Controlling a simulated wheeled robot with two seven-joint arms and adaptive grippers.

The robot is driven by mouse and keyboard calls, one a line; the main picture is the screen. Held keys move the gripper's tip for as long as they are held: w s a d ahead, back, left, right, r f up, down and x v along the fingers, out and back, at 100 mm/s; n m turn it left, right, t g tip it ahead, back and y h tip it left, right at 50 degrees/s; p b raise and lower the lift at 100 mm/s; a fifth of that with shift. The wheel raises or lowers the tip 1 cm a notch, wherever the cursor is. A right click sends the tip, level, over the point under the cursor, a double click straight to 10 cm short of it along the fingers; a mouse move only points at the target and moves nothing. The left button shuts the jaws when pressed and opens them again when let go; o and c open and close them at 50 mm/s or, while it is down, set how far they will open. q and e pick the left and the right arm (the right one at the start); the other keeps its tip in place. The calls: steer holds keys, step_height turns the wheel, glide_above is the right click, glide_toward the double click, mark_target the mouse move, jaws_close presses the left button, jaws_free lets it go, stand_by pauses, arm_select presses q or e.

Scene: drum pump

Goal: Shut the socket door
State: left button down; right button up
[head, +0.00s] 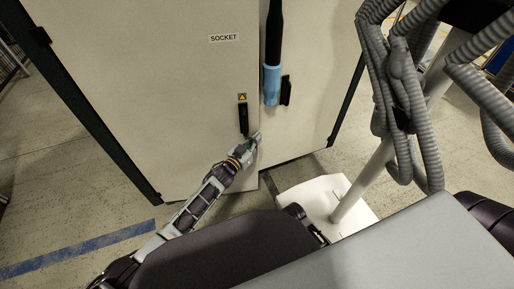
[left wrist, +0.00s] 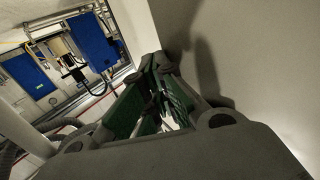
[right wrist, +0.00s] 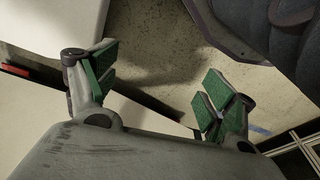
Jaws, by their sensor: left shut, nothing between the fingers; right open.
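The socket door (head: 165,80) is a large cream cabinet panel labelled SOCKET in the head view. It has a black handle (head: 243,118) under a yellow warning mark near its right edge. That edge stands beside the neighbouring panel (head: 311,105), and I cannot tell how wide any gap is. My left gripper (head: 257,138) is at the door's right edge, just below and right of the handle. In the left wrist view its green-padded fingers (left wrist: 158,95) are shut with nothing between them, close to a pale panel surface. My right gripper (right wrist: 157,88) is open and empty, above the floor.
A blue and black cylindrical part (head: 272,85) hangs in front of the right panel, next to a second black handle (head: 286,90). A stand with grey corrugated hoses (head: 405,100) and a white base (head: 310,199) takes up the right side. Floor at left is clear.

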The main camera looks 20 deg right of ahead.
arm_select(q)
steer(key=shift+n+t+y, duration=0.5)
steer(key=shift+t, duration=0.2)
steer(key=shift+w+d+b, duration=0.25)
steer(key=shift+w+b, duration=0.55)
steer(key=shift+w, duration=0.4)
steer(key=shift+w+d+b, duration=0.25)
steer(key=shift+w+b, duration=0.55)
steer(key=shift+w, duration=0.35)
steer(key=shift+w+d+b, duration=0.1)
steer(key=shift+w+b, duration=0.25)
steer(key=shift+w, duration=0.2)
arm_select(e)
step_height(320, 180, up, 6)
steer(key=a+t, duration=0.1)
steer(key=shift+w+a+y, duration=0.15)
steer(key=shift+w+y, duration=0.15)
steer(key=shift+w, duration=0.1)
steer(key=shift+r, duration=0.2)
arm_select(q)
steer(key=shift+s, duration=0.15)
arm_select(e)
steer(key=shift+s, duration=0.1)
